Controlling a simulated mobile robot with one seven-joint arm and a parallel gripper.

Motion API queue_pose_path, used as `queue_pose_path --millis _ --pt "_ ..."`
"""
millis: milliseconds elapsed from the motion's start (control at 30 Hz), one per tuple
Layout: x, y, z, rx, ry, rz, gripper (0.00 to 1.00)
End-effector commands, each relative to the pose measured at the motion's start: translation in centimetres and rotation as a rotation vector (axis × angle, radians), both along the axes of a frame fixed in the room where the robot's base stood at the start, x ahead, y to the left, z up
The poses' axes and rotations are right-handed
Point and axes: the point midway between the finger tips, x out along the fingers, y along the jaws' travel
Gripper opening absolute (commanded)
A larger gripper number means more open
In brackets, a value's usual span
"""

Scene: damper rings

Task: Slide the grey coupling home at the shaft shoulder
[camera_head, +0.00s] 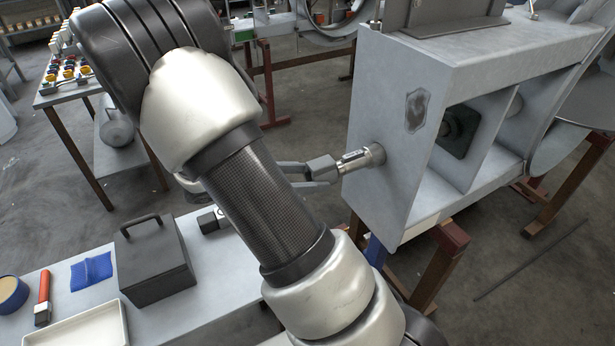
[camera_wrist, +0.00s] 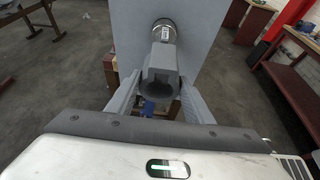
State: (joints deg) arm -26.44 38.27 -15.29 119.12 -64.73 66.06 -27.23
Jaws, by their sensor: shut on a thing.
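The grey coupling (camera_wrist: 163,62) is between the two fingers of my gripper (camera_wrist: 160,78) in the wrist view. Its near end shows a dark hollow. My gripper is shut on it. Beyond the coupling, the bright metal shaft (camera_wrist: 164,30) with a small label stands out from the flat grey plate, roughly in line with the coupling. In the camera_head view my gripper (camera_head: 314,174) is left of the same shaft (camera_head: 356,159), close to the housing wall. Where coupling and shaft meet is too small to tell; the shoulder is not clearly visible.
The grey housing (camera_head: 391,130) stands on red-brown trestle legs (camera_head: 440,262), with open bays on its right. A bench at lower left carries a dark box with a handle (camera_head: 152,262), a white tray (camera_head: 76,331) and a blue cloth (camera_head: 91,270). A parts table (camera_head: 72,92) is behind.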

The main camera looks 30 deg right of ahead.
Motion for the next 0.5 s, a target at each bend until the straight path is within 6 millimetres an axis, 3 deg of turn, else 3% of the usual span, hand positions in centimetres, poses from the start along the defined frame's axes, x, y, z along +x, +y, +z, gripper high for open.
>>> queue_pose_path --millis 500 --pt "0.0 -2.6 0.1 -0.002 0.0 -0.002 0.01"
